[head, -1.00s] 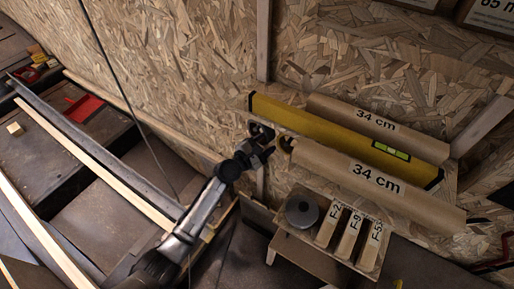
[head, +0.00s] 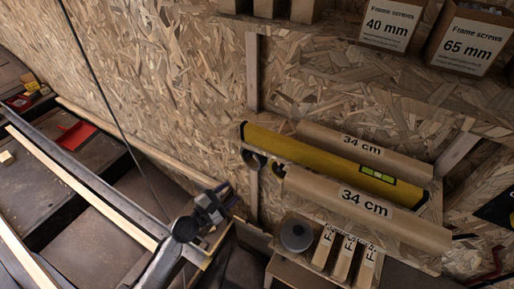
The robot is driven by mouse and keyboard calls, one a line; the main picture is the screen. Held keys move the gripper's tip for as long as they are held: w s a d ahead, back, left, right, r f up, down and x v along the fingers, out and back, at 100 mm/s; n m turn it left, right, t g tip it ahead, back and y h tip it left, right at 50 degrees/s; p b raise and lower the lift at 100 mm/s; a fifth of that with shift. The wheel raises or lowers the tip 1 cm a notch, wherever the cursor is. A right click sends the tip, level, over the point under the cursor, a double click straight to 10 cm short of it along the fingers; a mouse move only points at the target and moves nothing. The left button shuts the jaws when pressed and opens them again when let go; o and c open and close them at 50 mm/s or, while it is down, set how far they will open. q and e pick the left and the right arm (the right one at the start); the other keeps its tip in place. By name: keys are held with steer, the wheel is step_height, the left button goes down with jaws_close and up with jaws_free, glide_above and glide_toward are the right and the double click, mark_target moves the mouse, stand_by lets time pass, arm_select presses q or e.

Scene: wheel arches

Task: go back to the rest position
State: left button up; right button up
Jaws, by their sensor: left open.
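My left gripper (head: 217,203) is at the lower middle of the head view, with its arm coming in from the bottom left. It is open, and I see nothing between its fingers. It is in front of the chipboard wall, left of the shelf with the rolls and apart from them. My right gripper is not in view.
A yellow spirit level (head: 300,153) lies between two rolls marked 34 cm, the rear one (head: 365,151) and the front one (head: 330,200). Below are a grey round item (head: 296,234) and labelled wooden blocks (head: 345,258). Screw boxes (head: 391,24) stand upper right. A red dustpan (head: 76,135) lies left.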

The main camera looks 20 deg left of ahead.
arm_select(q)
steer(key=s+d+f+m+g+h, duration=0.1)
steer(key=s+d+f+m+g, duration=0.15)
steer(key=m, duration=0.55)
steer(key=s+d+f+m+g, duration=0.1)
steer(key=m+g, duration=0.3)
steer(key=m, duration=0.3)
steer(key=s+a+r+m+g+y+p, duration=0.1)
steer(key=s+a+m+g+y, duration=0.1)
steer(key=s+m+y, duration=0.5)
steer(key=s+a+r+m+g+y, duration=0.1)
steer(key=s+m+y, duration=0.15)
steer(key=s, duration=0.85)
steer(key=s+d+f+g+h, duration=0.15)
steer(key=s+f+g, duration=0.3)
steer(key=s, duration=0.75)
step_height(320, 180, up, 37)
steer(key=t+p, duration=0.1)
steer(key=p, duration=3.7)
steer(key=shift+w+p, duration=0.35)
